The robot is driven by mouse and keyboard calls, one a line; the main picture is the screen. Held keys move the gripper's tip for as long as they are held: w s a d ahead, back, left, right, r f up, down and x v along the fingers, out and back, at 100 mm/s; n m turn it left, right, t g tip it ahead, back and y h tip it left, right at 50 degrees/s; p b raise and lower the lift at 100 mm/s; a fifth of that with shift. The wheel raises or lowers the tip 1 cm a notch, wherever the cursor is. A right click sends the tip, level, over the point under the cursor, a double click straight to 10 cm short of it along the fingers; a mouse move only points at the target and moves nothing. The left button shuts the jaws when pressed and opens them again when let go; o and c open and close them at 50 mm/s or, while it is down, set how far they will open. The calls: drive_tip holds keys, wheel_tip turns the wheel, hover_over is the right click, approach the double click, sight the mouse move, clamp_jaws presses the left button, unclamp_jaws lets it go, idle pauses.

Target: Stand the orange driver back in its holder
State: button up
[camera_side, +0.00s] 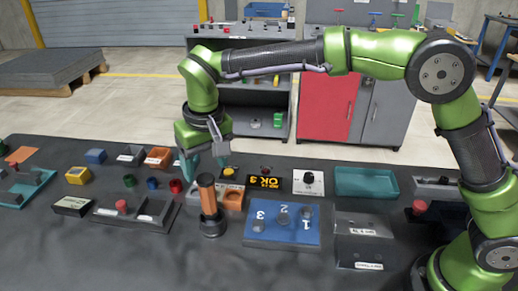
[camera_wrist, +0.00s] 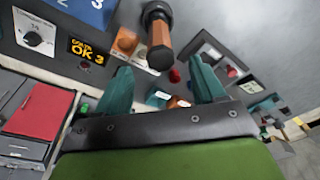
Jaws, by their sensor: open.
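The orange driver (camera_side: 207,198) has an orange grip with a dark end. In the side view it stands about upright in a dark round holder (camera_side: 213,226) on the dark table; its lower part is hidden inside the holder. The wrist view also shows the driver (camera_wrist: 160,38) and, at the top edge, the holder (camera_wrist: 156,8). My gripper (camera_side: 205,172) has teal fingers pointing down, spread apart with nothing between them. It hangs above and behind the driver in the side view, apart from it. The fingers show in the wrist view (camera_wrist: 162,84), with the driver beyond their tips.
A blue numbered plate (camera_side: 285,222) lies right of the holder, and a small orange box (camera_side: 234,199) is close behind it. A dark tray with a red peg (camera_side: 122,206) is to the left. An OK display (camera_side: 265,182) and a teal tray (camera_side: 366,181) lie farther back.

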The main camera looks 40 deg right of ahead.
drive_tip(key=r, duration=0.3)
drive_tip(key=shift+s+r, duration=0.1)
drive_tip(key=shift+s, duration=0.2)
drive_tip(key=s+d+r+m+t+y, duration=0.1)
drive_tip(key=s+d+r+t, duration=0.15)
drive_tip(key=s+d, duration=0.5)
drive_tip(key=s+d+r+m+t+y, duration=0.1)
drive_tip(key=s+d+r, duration=0.35)
drive_tip(key=d, duration=0.65)
drive_tip(key=s+d+f+m+t, duration=0.2)
drive_tip(key=s+d+f, duration=0.2)
drive_tip(key=s, duration=0.4)
drive_tip(key=shift+s+d+f, duration=0.35)
drive_tip(key=shift+d, duration=0.5)
